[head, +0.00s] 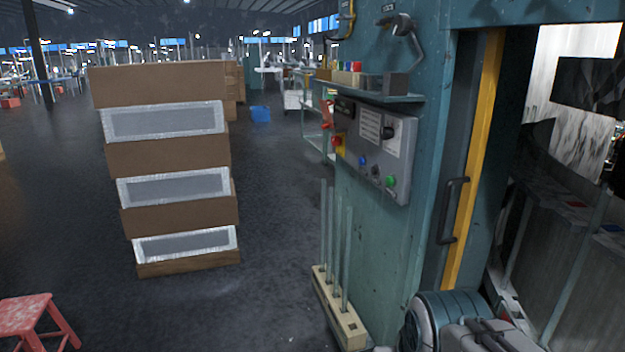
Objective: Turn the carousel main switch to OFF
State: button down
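A grey control panel (372,150) is mounted on the teal machine wall, right of the middle in the head view. A black rotary knob (388,132) sits at its upper right, beside a white printed label (370,126). It looks like the main switch, but its markings and position are too small to read. A red button on a yellow plate (338,142) is at the panel's left edge. Blue, black and green controls sit along the lower part. Part of my arm shows at the bottom right, well below the panel. My gripper's fingers are not visible.
A shelf (375,95) with small blocks juts out above the panel. A door handle (453,210) is right of it. A wooden rack (340,308) with upright glass tubes stands below. Stacked boxes (165,85) and a red stool (30,315) are left; open floor lies between.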

aim_at(336, 139)
jog(key=u, duration=0.5)
jog(key=i, duration=2.7)
jog(key=z, duration=0.65)
